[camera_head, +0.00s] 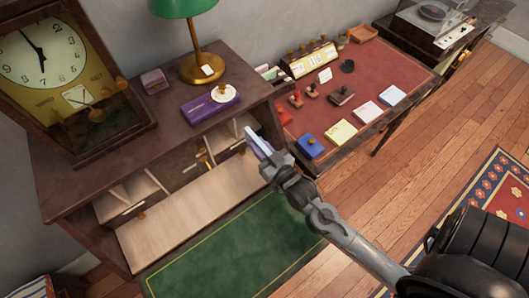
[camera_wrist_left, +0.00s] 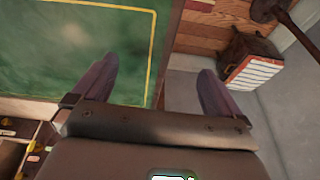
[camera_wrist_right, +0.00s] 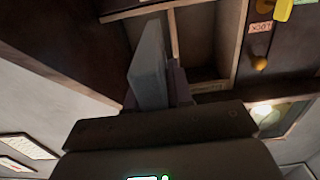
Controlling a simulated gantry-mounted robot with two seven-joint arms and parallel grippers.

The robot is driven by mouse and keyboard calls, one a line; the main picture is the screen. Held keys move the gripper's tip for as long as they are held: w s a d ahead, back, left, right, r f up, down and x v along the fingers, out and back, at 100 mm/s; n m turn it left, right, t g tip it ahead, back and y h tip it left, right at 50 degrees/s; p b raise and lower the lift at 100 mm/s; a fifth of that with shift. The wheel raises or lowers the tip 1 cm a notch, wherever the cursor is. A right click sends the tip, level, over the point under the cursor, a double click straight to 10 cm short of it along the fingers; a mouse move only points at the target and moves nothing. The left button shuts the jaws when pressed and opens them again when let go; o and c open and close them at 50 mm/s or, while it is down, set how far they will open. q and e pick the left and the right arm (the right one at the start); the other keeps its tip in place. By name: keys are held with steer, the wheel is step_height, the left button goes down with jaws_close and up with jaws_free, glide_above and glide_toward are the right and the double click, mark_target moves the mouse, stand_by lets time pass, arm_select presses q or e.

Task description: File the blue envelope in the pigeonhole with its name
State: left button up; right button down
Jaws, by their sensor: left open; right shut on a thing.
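My right gripper (camera_head: 268,158) is shut on a thin envelope (camera_head: 257,143) that looks pale grey-blue. It holds the envelope in front of the right end of the desk's pigeonholes (camera_head: 225,135). In the right wrist view, the envelope (camera_wrist_right: 149,65) stands nearly edge-on between the fingers of the gripper (camera_wrist_right: 160,90), and its face cannot be read. Open wooden compartments (camera_wrist_right: 197,38) lie just beyond it; I cannot tell whether its tip is inside one. No pigeonhole name is readable. My left gripper (camera_wrist_left: 158,85) is open and empty, above the green mat (camera_wrist_left: 80,45); it is outside the head view.
The desk top holds a clock (camera_head: 42,58), a green lamp (camera_head: 200,65) and a purple box (camera_head: 210,104). A small tag reading LOCK (camera_wrist_right: 260,28) is beside the compartments. A red-topped table (camera_head: 365,75) with stamps and cards stands right. The pale writing surface (camera_head: 190,215) is clear.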

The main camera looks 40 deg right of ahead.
steer(key=w+d, duration=0.1)
steer(key=w, duration=0.7)
steer(key=shift+w, duration=0.35)
steer(key=shift+d, duration=0.1)
stand_by(0.3)
steer(key=c, duration=0.9)
jaws_free()
steer(key=shift+d+r, duration=0.1)
steer(key=shift+d, duration=0.05)
